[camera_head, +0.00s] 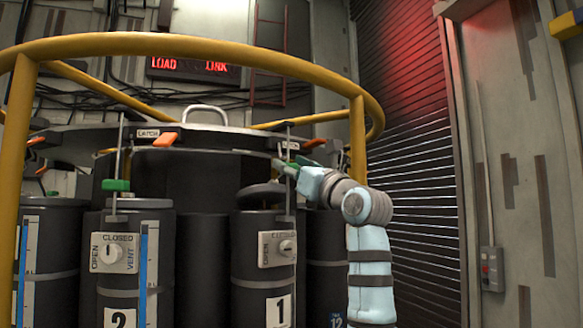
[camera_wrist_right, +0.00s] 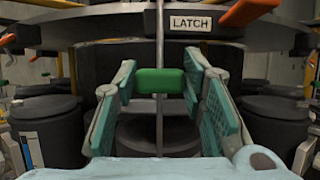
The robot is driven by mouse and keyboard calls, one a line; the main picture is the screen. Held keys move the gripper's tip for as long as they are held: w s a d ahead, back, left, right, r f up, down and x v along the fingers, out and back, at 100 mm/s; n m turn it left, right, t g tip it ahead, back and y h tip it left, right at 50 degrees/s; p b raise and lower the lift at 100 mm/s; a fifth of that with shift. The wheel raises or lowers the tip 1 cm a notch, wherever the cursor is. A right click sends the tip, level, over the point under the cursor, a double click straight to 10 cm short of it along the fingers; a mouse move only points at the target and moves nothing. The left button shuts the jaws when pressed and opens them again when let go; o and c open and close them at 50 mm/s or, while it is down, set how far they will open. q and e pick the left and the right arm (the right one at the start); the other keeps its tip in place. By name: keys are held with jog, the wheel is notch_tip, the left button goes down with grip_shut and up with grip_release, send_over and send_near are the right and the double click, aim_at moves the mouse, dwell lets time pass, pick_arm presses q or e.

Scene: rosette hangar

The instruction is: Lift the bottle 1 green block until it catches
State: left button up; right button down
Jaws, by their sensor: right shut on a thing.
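Bottle 1 (camera_head: 249,280) is a dark cylinder with a white "1" label and a valve plate, in the lower middle of the head view. A thin upright rod rises above it toward the round lid's edge. The green block (camera_wrist_right: 159,80) sits on this rod (camera_wrist_right: 159,120), well above the dark bottle top, in the right wrist view. My right gripper (camera_wrist_right: 163,82) is shut on the green block, one finger on each side. In the head view my right gripper (camera_head: 287,169) reaches in from the right and mostly hides the block. My left gripper is not in view.
An orange lever (camera_wrist_right: 247,12) and a LATCH label (camera_wrist_right: 190,24) are on the lid edge above the block. Bottle 2 (camera_head: 118,300) stands to the left, with its own green block (camera_head: 116,185) on a rod. A yellow rail (camera_head: 200,46) curves around the rig.

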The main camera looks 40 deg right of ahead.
jog(key=shift+r+p, duration=0.5)
jog(key=shift+r, duration=1.75)
jog(key=c, duration=1)
grip_release()
jog(key=shift+c, duration=0.2)
jog(key=shift+s+f, duration=0.1)
jog(key=b+v, duration=0.6)
jog(key=v, duration=0.3)
jog(key=shift+b, duration=0.3)
